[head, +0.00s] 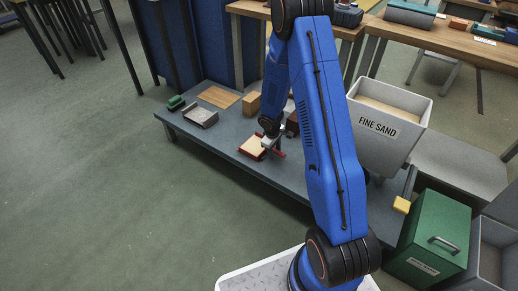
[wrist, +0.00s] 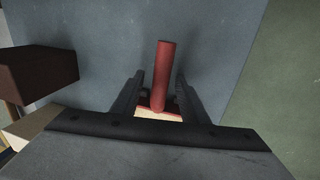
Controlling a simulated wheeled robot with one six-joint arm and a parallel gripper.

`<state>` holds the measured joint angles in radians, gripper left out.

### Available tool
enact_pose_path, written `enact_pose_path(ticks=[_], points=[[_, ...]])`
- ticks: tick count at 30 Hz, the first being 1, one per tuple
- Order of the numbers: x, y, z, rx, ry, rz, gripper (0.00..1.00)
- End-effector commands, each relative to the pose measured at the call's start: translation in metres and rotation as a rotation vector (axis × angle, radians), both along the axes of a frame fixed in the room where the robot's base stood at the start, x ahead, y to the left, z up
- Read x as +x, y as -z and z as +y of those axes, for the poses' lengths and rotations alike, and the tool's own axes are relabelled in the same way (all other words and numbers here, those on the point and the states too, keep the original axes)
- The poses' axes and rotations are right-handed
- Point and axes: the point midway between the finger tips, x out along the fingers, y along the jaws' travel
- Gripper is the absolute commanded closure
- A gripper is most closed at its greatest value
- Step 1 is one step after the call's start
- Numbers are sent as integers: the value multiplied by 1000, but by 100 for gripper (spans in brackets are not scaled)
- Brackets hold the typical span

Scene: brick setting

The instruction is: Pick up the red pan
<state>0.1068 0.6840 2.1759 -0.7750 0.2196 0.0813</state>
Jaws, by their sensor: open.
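The red pan (head: 244,153) lies on the low grey table, with a pale inside and a short red handle. In the wrist view its red handle (wrist: 164,75) stands out between the two dark fingers, and a strip of its pale inside shows below. My gripper (head: 268,141) is at the pan. In the wrist view my gripper (wrist: 160,88) is open, with one finger on each side of the handle and gaps on both sides. The rest of the pan is hidden behind the gripper body.
The low grey table (head: 210,137) also holds a grey tray (head: 203,121), a green block (head: 176,102), a wooden board (head: 218,96) and a tan block (head: 251,104). A dark brown block (wrist: 38,75) is left of the gripper. A FINE SAND bin (head: 385,145) stands right.

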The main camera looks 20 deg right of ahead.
Motion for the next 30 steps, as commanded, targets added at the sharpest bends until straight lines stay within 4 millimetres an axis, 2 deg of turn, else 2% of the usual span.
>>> enact_pose_path(ticks=[9,14,15,24,30], points=[[0,4,-1,0,0,0,60],[0,4,-1,0,0,0,98],[0,4,-1,0,0,0,100],[0,2,-1,0,0,0,100],[1,-16,-1,-1,1,-2,100]])
